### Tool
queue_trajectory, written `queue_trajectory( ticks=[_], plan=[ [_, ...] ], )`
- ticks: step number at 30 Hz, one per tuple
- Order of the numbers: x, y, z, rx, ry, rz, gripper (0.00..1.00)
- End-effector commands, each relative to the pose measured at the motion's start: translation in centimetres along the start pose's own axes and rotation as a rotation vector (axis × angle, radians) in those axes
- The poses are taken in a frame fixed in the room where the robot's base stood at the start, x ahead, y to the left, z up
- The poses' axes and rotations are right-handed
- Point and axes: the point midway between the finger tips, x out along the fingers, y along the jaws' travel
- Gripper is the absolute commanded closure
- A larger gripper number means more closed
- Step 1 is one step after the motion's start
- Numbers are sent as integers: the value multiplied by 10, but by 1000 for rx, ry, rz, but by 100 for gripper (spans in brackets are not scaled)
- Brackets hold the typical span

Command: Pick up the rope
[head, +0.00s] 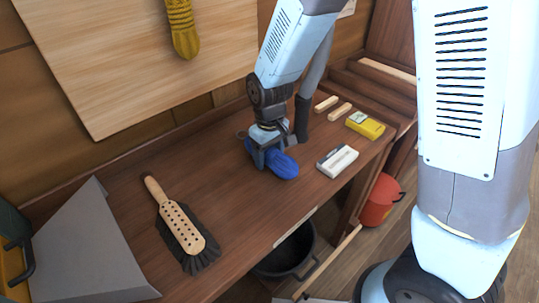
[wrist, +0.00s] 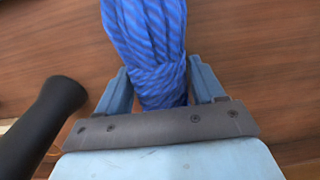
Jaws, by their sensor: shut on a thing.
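The rope is a blue striped bundle (head: 284,165) at the wooden bench, near its middle in the head view. In the wrist view the rope (wrist: 148,40) runs up from between the fingers, with a wrapped band around it just ahead of them. My gripper (wrist: 160,85) is shut on the rope, one blue finger on each side of it. In the head view my gripper (head: 266,152) points down at the bench with the rope in its jaws. Whether the rope touches the bench top or hangs just above it, I cannot tell.
A brush (head: 183,228) lies left on the bench (head: 120,205), beside a grey sloped piece (head: 85,250). A white box (head: 337,160), a yellow device (head: 365,125) and wooden blocks (head: 333,107) lie to the right. A black bucket (head: 287,257) and red container (head: 380,203) stand below.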

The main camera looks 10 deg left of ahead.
Motion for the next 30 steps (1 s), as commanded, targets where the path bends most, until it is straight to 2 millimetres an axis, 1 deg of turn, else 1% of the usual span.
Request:
queue_trajectory(
  ticks=[1, 2, 10, 14, 17, 19, 23, 30],
  plan=[
    [0, 0, 0, 0, 0, 0, 67],
    [0, 0, 0, 0, 0, 0, 70],
    [-2, 0, 0, 1, 1, 0, 70],
    [-10, 0, -1, 1, 3, 0, 70],
    [-22, 0, -1, 1, 4, -1, 70],
    [-35, 0, 0, 1, 5, 0, 70],
    [-52, -2, 16, 1, 4, 0, 70],
    [-88, -8, 46, 0, 4, 0, 70]
  ],
)
